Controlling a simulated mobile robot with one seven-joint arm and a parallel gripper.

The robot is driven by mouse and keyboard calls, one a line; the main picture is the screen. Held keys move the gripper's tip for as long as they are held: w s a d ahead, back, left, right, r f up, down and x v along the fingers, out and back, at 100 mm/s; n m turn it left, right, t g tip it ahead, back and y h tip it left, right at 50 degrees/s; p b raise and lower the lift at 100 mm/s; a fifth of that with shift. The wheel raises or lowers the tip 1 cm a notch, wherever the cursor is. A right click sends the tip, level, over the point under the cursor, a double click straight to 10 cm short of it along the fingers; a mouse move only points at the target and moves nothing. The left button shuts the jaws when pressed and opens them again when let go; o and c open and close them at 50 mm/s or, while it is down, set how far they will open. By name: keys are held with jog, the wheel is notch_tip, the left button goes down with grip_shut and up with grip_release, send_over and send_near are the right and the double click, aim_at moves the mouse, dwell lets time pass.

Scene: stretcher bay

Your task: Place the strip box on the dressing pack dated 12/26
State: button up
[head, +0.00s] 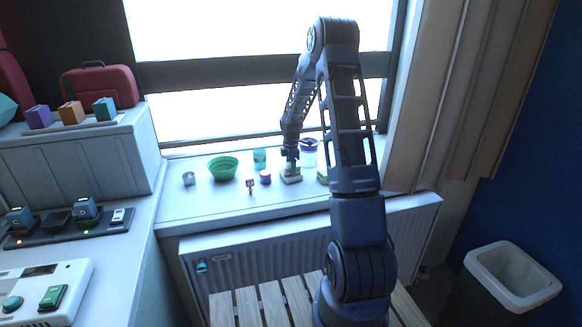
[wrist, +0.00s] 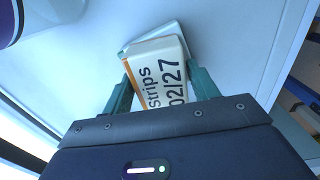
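The strip box (wrist: 160,72) is white with an orange edge and reads "strips" and "02/27" in the wrist view. My gripper (wrist: 163,88) has its green fingers against both sides of the box. A pale, flat, teal-edged item (wrist: 148,36) shows past the box's far end, seemingly beneath it; any date on it is hidden, so I cannot tell whether it is the dressing pack dated 12/26. In the head view my gripper (head: 290,166) points down over a small pale box (head: 291,177) on the windowsill; its label is unreadable there.
On the sill (head: 200,211) stand a green bowl (head: 223,168), a metal cup (head: 188,179), a teal cup (head: 260,159), a purple-lidded tub (head: 309,154) and small items. A greenish item (head: 322,177) is partly hidden behind my arm. The sill's front left is clear.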

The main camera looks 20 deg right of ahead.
jog(key=shift+o, duration=0.9)
jog(key=shift+r, duration=0.1)
notch_tip(320, 180, up, 12)
jog(key=s+a+r+m+t, duration=0.1)
jog(key=s+r+m, duration=0.3)
jog(key=s+r, duration=0.55)
jog(key=s+a+r+m+t, duration=0.1)
jog(key=s+r+m, duration=0.4)
jog(key=s, duration=0.7)
jog(key=s+a+r+m+t, duration=0.1)
jog(key=s+r+m, duration=0.35)
jog(key=s, duration=0.65)
jog(key=s+f+m+t, duration=0.1)
jog(key=s+m, duration=0.3)
jog(key=s, duration=0.7)
jog(key=shift+s+f+t, duration=0.2)
jog(key=shift+s+t, duration=0.1)
